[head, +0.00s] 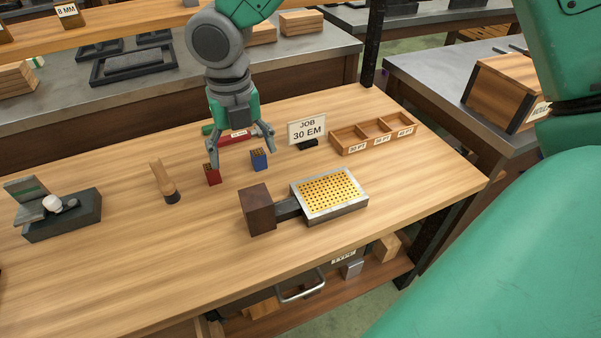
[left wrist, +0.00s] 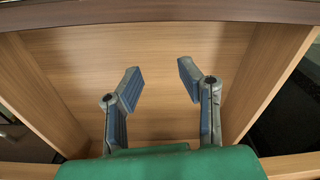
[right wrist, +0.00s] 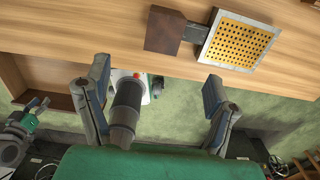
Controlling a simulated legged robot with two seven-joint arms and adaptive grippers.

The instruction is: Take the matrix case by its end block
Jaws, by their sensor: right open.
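The matrix case (head: 330,190) is a grey metal tray with a yellow dotted grid, flat on the bench. A dark grey neck joins its left side to a dark brown end block (head: 257,211). In the right wrist view the case (right wrist: 240,42) and end block (right wrist: 164,30) are near the top, beyond the fingers.
A red block (head: 212,175) and a blue block (head: 259,160) stand near the right gripper. A wooden-handled tool (head: 163,182) and a dark tray (head: 60,218) are left. A JOB 30 EM sign (head: 307,131) and divided wooden box (head: 374,136) are behind the case. Bench in front is clear.

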